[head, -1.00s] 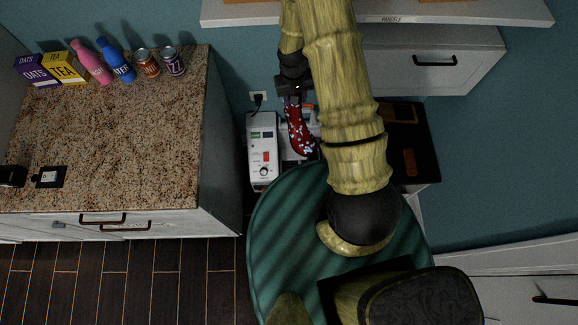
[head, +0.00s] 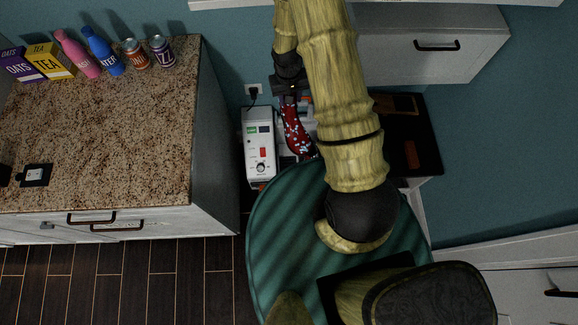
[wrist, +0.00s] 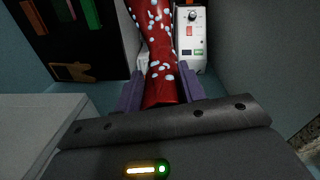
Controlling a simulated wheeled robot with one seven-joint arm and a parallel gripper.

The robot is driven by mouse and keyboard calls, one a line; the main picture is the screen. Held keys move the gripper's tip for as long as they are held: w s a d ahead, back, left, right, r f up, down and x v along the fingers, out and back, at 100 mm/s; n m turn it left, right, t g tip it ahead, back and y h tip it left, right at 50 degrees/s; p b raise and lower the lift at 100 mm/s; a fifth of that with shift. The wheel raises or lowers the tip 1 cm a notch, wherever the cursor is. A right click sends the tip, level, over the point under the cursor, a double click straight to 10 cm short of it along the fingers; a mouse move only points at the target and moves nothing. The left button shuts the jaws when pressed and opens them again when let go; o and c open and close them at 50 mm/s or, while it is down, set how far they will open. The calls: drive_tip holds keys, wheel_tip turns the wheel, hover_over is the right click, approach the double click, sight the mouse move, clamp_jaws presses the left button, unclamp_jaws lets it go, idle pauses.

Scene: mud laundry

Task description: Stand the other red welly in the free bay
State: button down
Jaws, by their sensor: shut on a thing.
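The red welly (head: 298,133) with pale spots hangs from my gripper (head: 290,94) in the head view, its foot end toward the green round surface. In the wrist view the welly (wrist: 160,55) runs up the picture between the two purple fingers of my gripper (wrist: 161,94). The fingers are shut on its upper shaft. The welly hides part of a white thing behind it, and I cannot make out the bays. No second red welly shows clearly.
A white box with a dial and red switch (head: 260,145) stands just left of the welly. A speckled counter (head: 110,130) with bottles, cans and cartons lies further left. A black-topped unit (head: 425,145) is at right. A white drawer unit (head: 470,40) hangs above it.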

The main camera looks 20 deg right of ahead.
drive_tip(key=s+f+m+b, duration=0.1)
drive_tip(key=f+b, duration=2.8)
drive_tip(key=f, duration=0.1)
drive_tip(key=s+a+f+m+b, duration=0.1)
drive_tip(key=s+f+b, duration=0.1)
drive_tip(key=f+b, duration=2.8)
drive_tip(key=shift+f+m, duration=0.3)
drive_tip(key=shift+a, duration=0.1)
drive_tip(key=w+d+f+b, duration=0.1)
drive_tip(key=w+f+b, duration=0.1)
drive_tip(key=w, duration=0.6)
drive_tip(key=shift+w+d+f+b, duration=0.3)
drive_tip(key=shift+w+d+f, duration=0.1)
drive_tip(key=shift+f, duration=0.5)
drive_tip(key=shift+s+a, duration=0.1)
drive_tip(key=shift+s, duration=0.1)
